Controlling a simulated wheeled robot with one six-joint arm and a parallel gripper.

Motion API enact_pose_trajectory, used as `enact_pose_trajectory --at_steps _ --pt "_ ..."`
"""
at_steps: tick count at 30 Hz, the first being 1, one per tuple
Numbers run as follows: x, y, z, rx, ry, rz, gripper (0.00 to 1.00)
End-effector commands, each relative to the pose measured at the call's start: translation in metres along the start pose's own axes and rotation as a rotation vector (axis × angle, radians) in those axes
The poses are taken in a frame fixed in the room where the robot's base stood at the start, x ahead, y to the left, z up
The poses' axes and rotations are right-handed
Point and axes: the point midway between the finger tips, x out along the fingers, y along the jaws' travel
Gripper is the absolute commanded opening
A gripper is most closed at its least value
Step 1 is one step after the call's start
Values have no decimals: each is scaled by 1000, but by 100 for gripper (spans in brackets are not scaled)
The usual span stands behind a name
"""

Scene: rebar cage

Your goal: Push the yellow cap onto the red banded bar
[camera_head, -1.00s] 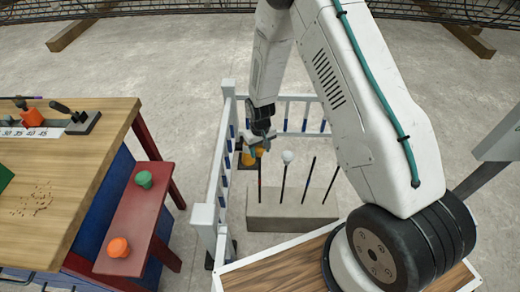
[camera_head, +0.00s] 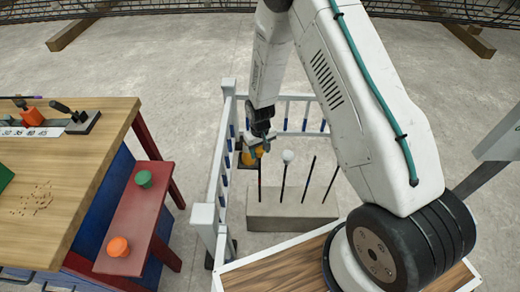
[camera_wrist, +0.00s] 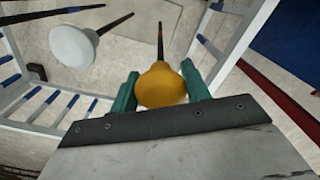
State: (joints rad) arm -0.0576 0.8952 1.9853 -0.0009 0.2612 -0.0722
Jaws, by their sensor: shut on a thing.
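The yellow cap (camera_wrist: 160,87) sits between the two green fingers of my gripper (camera_wrist: 161,92) in the wrist view, rounded side toward the camera. It also shows just under my gripper (camera_head: 259,146) in the head view as a yellow patch (camera_head: 253,158), partly covered by the fingers. My gripper is shut on it. A dark bar (camera_head: 260,183) stands under the cap at the left of the block. In the wrist view this bar (camera_wrist: 160,42) runs out from behind the cap. Its top is hidden, so I cannot tell whether the cap is on it. Its red band is not clear.
A pale block (camera_head: 292,217) holds several upright bars, one with a white cap (camera_head: 288,156). A white railing (camera_head: 214,180) stands close left of my gripper. A red shelf (camera_head: 133,218) bears a green cap (camera_head: 144,179) and an orange cap (camera_head: 118,247).

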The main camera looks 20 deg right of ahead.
Motion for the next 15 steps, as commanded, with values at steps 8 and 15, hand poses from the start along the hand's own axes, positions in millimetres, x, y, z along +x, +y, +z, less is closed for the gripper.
enact_pose_trajectory --at_steps 8,15 --pt "8 0 0 0 -1 0 26" --pt "13 0 0 0 0 0 26"
